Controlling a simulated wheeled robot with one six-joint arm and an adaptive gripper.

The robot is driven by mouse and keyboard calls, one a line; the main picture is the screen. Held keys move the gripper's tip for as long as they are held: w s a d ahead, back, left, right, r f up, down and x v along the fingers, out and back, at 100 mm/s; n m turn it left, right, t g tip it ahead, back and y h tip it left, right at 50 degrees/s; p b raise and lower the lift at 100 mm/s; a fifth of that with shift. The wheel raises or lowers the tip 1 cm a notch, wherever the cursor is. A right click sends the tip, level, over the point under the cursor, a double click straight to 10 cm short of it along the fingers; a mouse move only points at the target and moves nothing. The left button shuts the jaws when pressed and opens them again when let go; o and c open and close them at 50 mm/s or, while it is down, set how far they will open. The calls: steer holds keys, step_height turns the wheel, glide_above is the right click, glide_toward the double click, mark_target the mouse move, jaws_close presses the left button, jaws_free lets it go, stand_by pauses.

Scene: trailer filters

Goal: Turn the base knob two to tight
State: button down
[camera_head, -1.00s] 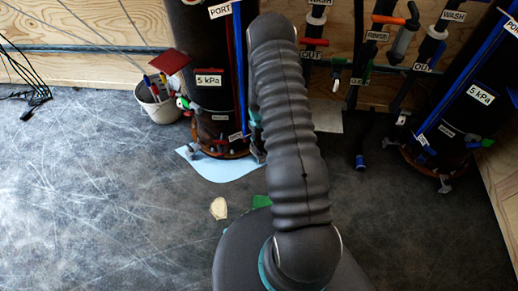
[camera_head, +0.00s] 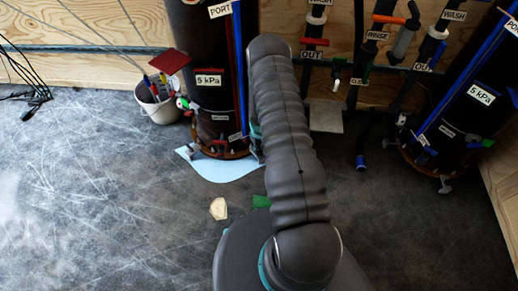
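A tall dark filter column (camera_head: 208,105) stands at the back, left of centre, with a "5 kPa" label and a "PORT" label. Small fittings, some with red and green parts, sit low on its left side near the floor. A second dark column (camera_head: 455,120) with a "5 kPa" label stands at the right, also with fittings at its base. I cannot tell which fitting is base knob two. My arm (camera_head: 285,130) reaches forward beside the left column. My gripper is hidden behind my arm, so its state does not show.
A white bucket (camera_head: 160,111) holding several tools stands left of the left column. A light blue sheet (camera_head: 222,170) lies under that column. A beige piece (camera_head: 218,208) and a green piece (camera_head: 261,201) lie on the floor. The left floor is mostly clear.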

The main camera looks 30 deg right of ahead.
stand_by(0.4)
steer(key=m+b, duration=0.2)
steer(key=shift+f+m, duration=0.15)
steer(key=shift+m, duration=0.25)
steer(key=m+b, duration=0.3)
steer(key=m, duration=0.2)
steer(key=m+b, duration=0.2)
steer(key=m, duration=0.2)
steer(key=shift+m, duration=0.4)
steer(key=shift+m+b, duration=0.7)
steer(key=shift+m, duration=1.3)
steer(key=c, duration=1.2)
jaws_free()
steer(key=shift+r, duration=0.2)
